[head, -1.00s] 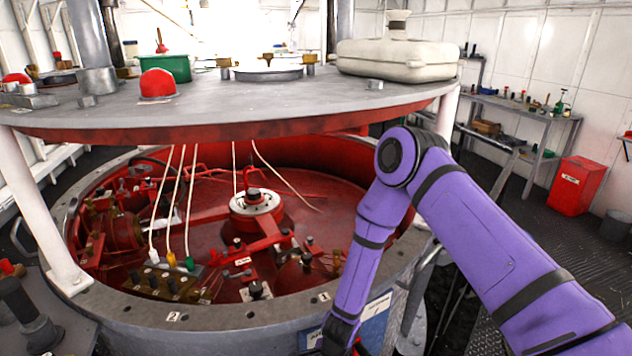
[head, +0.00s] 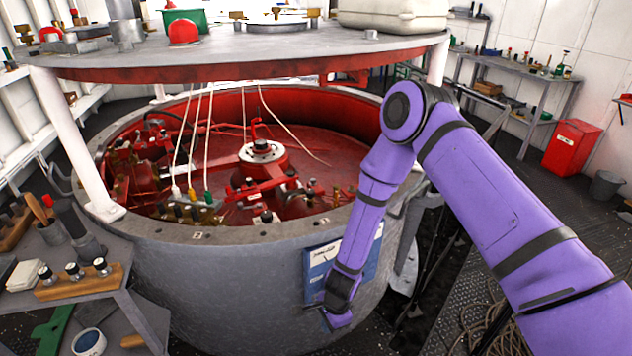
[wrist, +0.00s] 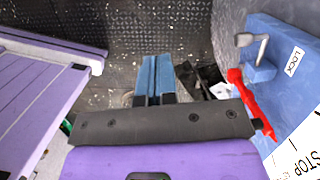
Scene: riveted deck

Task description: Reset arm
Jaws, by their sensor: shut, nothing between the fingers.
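My gripper (wrist: 154,80) shows in the wrist view as two blue fingers close together, with nothing between them, above the dark deck floor. In the head view my purple arm bends down in front of the large round grey housing (head: 220,275), and the gripper's fingers are hidden or too small to make out there. A blue panel (head: 321,262) is mounted on the housing's side, just beside my wrist. In the wrist view this blue panel (wrist: 297,95) carries a LOCK label, a metal latch (wrist: 256,55) and a red handle (wrist: 248,100), right of my fingers and apart from them.
A round grey tabletop (head: 250,48) stands on white posts above the open red interior. A workbench (head: 125,285) with tools is at lower left. A red bin (head: 572,148) and a bucket (head: 606,185) stand at right. Coiled rope (head: 490,325) lies on the floor beneath my arm.

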